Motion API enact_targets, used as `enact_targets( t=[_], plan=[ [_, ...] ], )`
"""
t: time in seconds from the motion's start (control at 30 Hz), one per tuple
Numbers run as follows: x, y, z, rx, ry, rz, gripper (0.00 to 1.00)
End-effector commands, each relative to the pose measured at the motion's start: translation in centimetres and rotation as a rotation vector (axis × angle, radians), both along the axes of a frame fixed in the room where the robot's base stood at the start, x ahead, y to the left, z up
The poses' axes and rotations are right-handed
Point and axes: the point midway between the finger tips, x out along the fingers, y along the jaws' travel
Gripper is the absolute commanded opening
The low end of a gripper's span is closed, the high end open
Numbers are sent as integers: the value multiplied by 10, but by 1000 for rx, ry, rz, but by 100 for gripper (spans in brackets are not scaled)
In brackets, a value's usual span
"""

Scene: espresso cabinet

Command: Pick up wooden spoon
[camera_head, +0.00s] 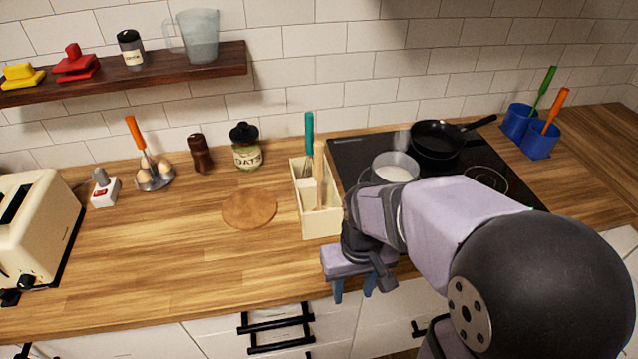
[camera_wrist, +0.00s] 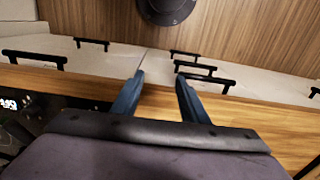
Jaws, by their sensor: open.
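A cream utensil box (camera_head: 322,226) stands on the worktop left of the cooktop. A slim light-brown wooden stick, which looks like the wooden spoon (camera_head: 319,190), stands in it. Its ends are hard to make out, so I cannot tell which end is up. A whisk with a teal handle (camera_head: 309,128) and a pale block-like piece share the box. My gripper (camera_head: 353,293) is open and empty, in front and to the right of the box, near the worktop's front edge. In the wrist view my gripper (camera_wrist: 160,78) points over the edge and drawers, with no spoon in sight.
The cooktop (camera_head: 351,152) holds a pot (camera_head: 397,167) and a black pan (camera_head: 437,141). A round wooden board (camera_head: 250,208) lies left of the box, with an oats jar (camera_head: 246,152) behind it. A toaster (camera_head: 37,225) stands far left. The front left worktop is clear.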

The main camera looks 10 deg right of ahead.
Motion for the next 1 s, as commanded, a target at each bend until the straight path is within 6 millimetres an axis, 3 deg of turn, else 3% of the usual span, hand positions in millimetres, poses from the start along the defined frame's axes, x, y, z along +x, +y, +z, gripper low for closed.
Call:
enact_targets(
  t=[0.3,0.6,0.8,1.0],
  plan=[
    [111,4,70,5,-38,58,40],
    [204,8,133,10,-74,123,40],
    [244,11,163,11,-96,159,40],
    [261,12,177,12,-106,177,40]
  ],
)
